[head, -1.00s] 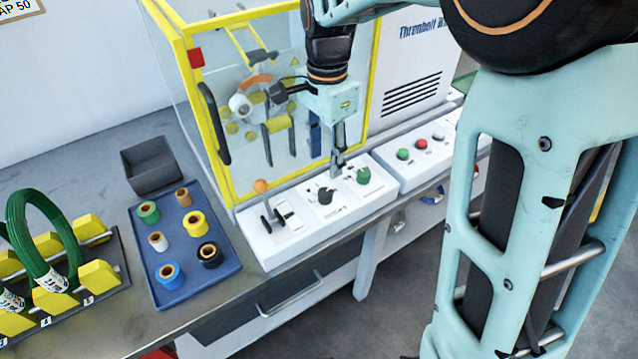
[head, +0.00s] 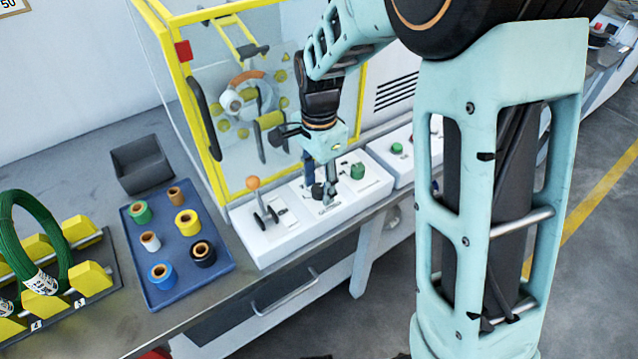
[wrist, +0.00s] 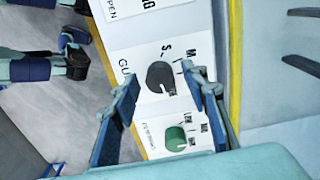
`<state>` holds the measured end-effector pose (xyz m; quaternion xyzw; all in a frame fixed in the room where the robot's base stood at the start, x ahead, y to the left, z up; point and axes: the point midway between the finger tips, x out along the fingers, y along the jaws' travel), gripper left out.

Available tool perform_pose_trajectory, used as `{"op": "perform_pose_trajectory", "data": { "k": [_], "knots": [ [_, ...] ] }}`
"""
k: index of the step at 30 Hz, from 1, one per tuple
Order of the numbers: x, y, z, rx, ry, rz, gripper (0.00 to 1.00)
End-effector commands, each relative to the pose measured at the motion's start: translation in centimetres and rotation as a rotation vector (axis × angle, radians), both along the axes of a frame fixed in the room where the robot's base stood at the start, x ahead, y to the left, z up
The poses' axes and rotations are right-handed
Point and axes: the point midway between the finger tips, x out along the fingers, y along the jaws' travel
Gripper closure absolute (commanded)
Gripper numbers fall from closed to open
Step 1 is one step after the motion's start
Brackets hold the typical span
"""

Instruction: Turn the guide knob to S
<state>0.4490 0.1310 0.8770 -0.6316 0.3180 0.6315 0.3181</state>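The guide knob (wrist: 160,76) is a dark grey round knob on a white panel, with S, M and other partly hidden letters around it. In the wrist view it shows between and just beyond the two fingertips of my gripper (wrist: 160,80). The fingers are apart and hold nothing; I cannot tell whether either touches the knob.
A green knob (head: 357,171) is right of the guide knob on the same white console. A lever with an orange ball (head: 253,183) stands to its left. The yellow-framed guard (head: 214,150) rises behind. A blue tray (head: 222,262) of spools lies left.

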Motion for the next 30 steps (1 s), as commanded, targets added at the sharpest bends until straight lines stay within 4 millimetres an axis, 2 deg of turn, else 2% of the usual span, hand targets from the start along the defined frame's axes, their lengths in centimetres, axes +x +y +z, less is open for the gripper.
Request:
{"op": "perform_pose_trajectory", "data": {
  "k": [1, 11, 20, 30],
  "knots": [
    [0.0, 0.0, 0.01, 0.0, 0.0, 0.0, 0.65],
    [0.0, 0.0, 0.04, 0.0, 0.0, 0.0, 1.0],
    [0.0, 0.0, 0.07, 0.0, 0.0, 0.042, 1.0],
    [-0.01, -0.02, 0.14, 0.001, 0.001, 0.27, 1.0]
  ]
}}
